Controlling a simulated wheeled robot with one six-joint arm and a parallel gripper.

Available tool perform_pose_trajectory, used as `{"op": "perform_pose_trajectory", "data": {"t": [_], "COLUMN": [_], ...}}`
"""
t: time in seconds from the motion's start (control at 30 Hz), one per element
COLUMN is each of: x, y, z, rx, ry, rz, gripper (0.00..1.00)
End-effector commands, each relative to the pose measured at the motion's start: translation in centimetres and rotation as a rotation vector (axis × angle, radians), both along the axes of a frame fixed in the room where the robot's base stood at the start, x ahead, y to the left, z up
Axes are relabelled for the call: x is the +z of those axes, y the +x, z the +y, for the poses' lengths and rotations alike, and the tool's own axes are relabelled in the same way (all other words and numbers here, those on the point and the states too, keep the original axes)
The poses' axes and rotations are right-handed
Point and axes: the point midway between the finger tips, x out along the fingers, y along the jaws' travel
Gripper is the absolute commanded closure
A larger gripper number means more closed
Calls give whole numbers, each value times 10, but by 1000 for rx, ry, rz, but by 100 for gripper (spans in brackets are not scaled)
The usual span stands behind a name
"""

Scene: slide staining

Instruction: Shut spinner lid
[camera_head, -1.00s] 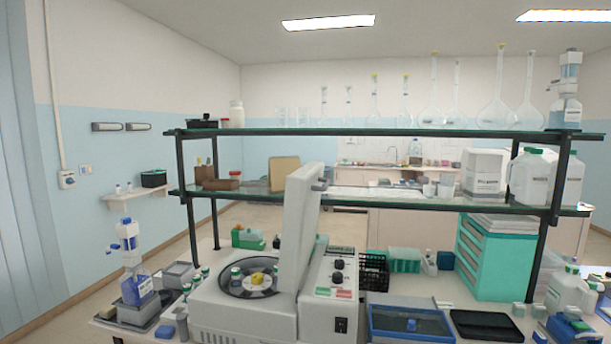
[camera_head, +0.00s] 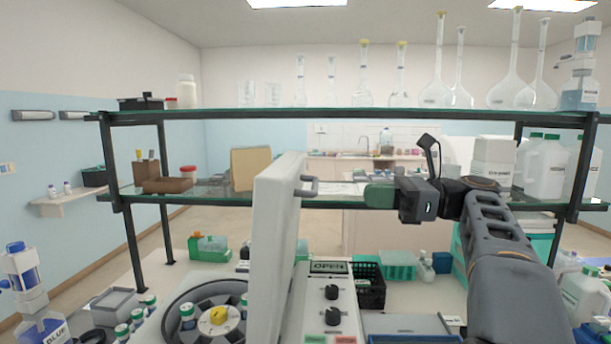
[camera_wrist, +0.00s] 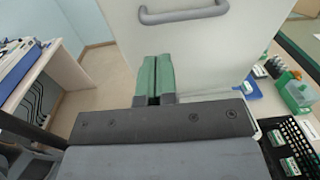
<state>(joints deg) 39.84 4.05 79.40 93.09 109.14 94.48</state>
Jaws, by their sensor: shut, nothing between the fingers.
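The spinner (camera_head: 210,290) stands at the lower front, its lid (camera_head: 272,240) raised nearly upright. The lid has a grey handle (camera_head: 308,187) on its right-hand face, near the top. The open bowl shows a rotor with a yellow centre knob (camera_head: 218,315) and capped vials. My gripper (camera_head: 370,196) is to the right of the lid, apart from the handle, with its green fingers shut and empty. In the wrist view the shut fingers (camera_wrist: 154,78) point at the white lid face (camera_wrist: 205,55), and the handle (camera_wrist: 183,14) lies beyond their tips.
A glass shelf rack (camera_head: 330,115) with flasks on top stands behind the spinner. The control panel (camera_head: 332,300) with its knobs is right of the lid, beside a black rack (camera_head: 370,290). A blue bottle dispenser (camera_head: 30,290) stands at the left.

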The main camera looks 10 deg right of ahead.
Motion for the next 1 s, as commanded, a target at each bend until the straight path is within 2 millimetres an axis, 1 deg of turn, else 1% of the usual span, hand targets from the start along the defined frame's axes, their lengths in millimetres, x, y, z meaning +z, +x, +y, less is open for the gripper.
{"op": "perform_pose_trajectory", "data": {"t": [0.03, 0.1, 0.17, 0.27, 0.37, 0.7, 0.9, 1.0], "x": [6, 14, 19, 23, 25, 32, 35, 36], "y": [-3, -6, -8, -7, -3, 17, 25, 28], "z": [-9, -15, -15, -8, 8, 67, 93, 101], "rx": [12, 30, 42, 53, 56, 52, 49, 48], "ry": [35, 70, 89, 103, 104, 103, 101, 101], "rz": [4, 10, 12, 14, 15, 14, 15, 15], "gripper": [100, 100, 100, 100, 100, 100, 100, 100]}}
